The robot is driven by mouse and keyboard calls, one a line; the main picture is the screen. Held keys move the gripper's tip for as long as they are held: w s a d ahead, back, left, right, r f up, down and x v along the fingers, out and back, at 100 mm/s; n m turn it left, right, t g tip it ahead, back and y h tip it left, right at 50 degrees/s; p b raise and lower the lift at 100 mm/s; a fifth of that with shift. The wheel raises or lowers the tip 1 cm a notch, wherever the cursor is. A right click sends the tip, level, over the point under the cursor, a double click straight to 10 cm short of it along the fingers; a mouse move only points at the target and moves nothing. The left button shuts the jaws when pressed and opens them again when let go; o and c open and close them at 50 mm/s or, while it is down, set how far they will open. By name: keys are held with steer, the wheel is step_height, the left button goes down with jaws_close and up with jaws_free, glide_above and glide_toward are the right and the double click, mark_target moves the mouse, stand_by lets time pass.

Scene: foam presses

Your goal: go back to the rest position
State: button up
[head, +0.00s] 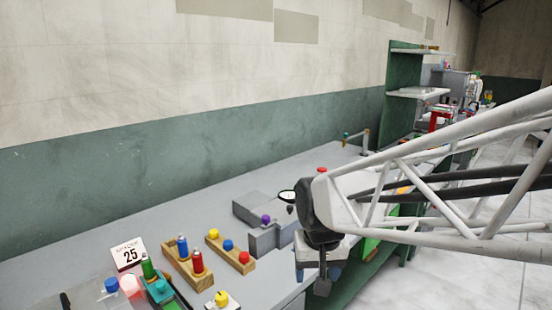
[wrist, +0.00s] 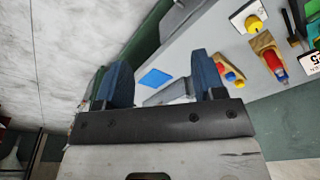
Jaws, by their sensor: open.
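My gripper (head: 320,275) hangs off the front edge of the grey bench in the head view, its blue fingers partly hidden by the wrist. In the wrist view my gripper (wrist: 162,78) shows two blue fingers set wide apart, with nothing held between them. A flat blue square (wrist: 155,78) lies beyond the fingers on the grey surface. A grey press-like block with a purple knob (head: 266,219) stands on the bench left of my wrist.
Wooden blocks with coloured knobs (head: 230,250) and with red and blue pegs (head: 187,262) stand left of my gripper. A green shelf (head: 400,75) rises at the back. Open floor (head: 480,285) lies at right.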

steer(key=s+d+r+m+t, duration=0.1)
steer(key=s+d, duration=0.9)
steer(key=s, duration=0.4)
steer(key=shift+s+r, duration=0.2)
steer(key=shift+r, duration=0.1)
